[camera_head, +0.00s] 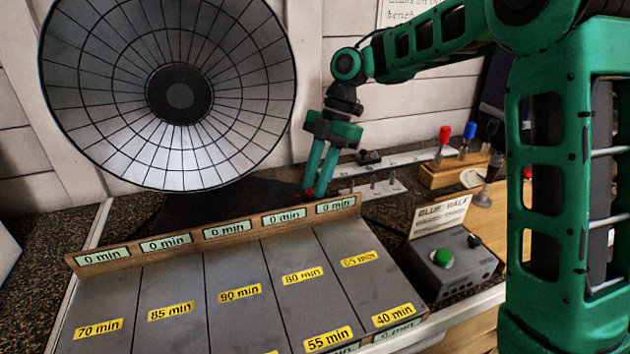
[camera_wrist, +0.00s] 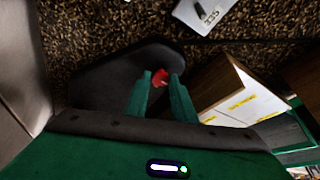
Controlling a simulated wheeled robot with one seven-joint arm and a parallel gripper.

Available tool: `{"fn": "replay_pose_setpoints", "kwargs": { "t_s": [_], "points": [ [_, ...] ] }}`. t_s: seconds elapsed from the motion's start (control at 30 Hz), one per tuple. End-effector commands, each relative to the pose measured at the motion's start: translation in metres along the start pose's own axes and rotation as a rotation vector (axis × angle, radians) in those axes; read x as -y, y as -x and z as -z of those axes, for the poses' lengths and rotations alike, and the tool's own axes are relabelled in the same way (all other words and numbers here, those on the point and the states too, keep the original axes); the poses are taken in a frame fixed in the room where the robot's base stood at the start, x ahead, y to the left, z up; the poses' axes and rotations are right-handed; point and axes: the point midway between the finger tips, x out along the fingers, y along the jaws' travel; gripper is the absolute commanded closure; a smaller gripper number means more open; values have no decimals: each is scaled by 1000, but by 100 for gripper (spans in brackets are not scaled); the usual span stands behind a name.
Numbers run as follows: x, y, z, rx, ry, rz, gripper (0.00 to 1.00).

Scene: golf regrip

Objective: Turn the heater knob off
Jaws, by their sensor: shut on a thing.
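The heater (camera_head: 225,130) is a large round dish with a wire grille and a dark centre, at the upper left of the head view. Its dark base (camera_wrist: 105,82) lies below my fingers in the wrist view. The red heater knob (camera_wrist: 160,77) sits at the base's edge, between my fingertips. My gripper (camera_head: 314,180) points down behind the timer board, shut on the knob. In the head view only a bit of the red knob (camera_head: 309,191) shows by the fingertips. Which way the knob is turned cannot be seen.
A board with grey lanes (camera_head: 238,290), yellow minute labels and a raised wooden back strip (camera_head: 230,232) stands just in front of my gripper. A grey box with a green button (camera_head: 443,258) is at right. A wooden block (camera_head: 450,174) holds red- and blue-handled tools behind it.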

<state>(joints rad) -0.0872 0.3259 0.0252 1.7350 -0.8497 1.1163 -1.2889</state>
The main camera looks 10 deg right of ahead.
Motion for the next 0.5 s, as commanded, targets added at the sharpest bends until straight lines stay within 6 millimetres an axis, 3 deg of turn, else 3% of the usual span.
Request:
{"fn": "replay_pose_setpoints", "kwargs": {
  "t_s": [0.47, 0.5],
  "points": [
    [-2, 2, -2, 3, 10, -1, 99],
    [-2, 2, -2, 3, 10, -1, 72]
  ]
}}
